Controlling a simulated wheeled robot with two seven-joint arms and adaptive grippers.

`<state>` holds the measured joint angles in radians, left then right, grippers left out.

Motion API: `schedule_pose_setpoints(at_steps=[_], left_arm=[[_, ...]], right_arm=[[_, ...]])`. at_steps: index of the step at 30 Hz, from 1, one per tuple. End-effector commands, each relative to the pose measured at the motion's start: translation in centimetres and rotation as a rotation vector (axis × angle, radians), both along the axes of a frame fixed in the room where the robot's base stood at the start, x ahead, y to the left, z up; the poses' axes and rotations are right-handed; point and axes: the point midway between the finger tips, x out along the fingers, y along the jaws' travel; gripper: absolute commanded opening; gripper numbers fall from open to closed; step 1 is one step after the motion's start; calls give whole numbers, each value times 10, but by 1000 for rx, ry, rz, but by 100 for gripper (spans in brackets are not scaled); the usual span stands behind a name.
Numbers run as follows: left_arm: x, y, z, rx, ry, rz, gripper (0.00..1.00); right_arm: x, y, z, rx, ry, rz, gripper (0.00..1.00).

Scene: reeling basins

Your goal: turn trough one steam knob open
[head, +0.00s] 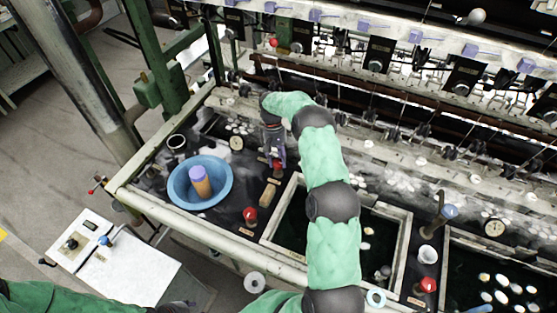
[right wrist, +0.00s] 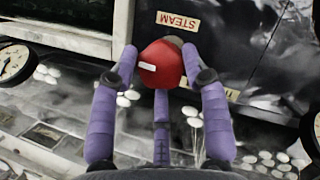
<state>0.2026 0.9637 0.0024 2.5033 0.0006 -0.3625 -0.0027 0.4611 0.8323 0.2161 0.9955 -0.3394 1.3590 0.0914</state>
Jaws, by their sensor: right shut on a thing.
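The red steam knob (right wrist: 161,65) with a white pointer mark sits between the two purple fingers of my right gripper (right wrist: 160,75) in the right wrist view. A tan "STEAM" label (right wrist: 178,21) lies beside it, and a second label is partly hidden behind the knob. In the head view, the right gripper (head: 276,152) reaches down onto this knob (head: 277,167) on the dark panel left of the first trough (head: 268,232). The fingers are shut on the knob's sides. My left gripper is not in view; only part of the left arm shows at the bottom left.
A blue basin (head: 180,190) holding an orange-and-purple cylinder stands left of the knob. Another red knob (head: 250,214) is nearer the front edge, and one more (head: 428,285) is at the right. A round gauge (head: 236,143) is behind.

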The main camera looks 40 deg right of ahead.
Motion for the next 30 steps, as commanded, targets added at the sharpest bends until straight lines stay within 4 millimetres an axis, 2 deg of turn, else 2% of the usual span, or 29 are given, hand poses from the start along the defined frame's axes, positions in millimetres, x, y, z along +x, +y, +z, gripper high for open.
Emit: schedule_pose_setpoints(at_steps=[1, 9, 22, 23, 24, 25, 30], left_arm=[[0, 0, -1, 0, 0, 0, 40], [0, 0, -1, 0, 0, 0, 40], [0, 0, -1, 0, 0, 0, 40], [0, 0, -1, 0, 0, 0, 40], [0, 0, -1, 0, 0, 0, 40], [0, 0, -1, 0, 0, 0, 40], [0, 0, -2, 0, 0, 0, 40]], right_arm=[[-1, 6, -1, 11, 8, 23, 14], [-2, 6, -1, 12, 11, 85, 14], [-3, 6, -2, 13, 14, 93, 14], [-3, 6, -2, 13, 14, 93, 49], [-3, 6, -2, 13, 14, 93, 61], [-3, 6, -2, 13, 13, 93, 67], [-2, 4, -2, 8, 9, 91, 67]])
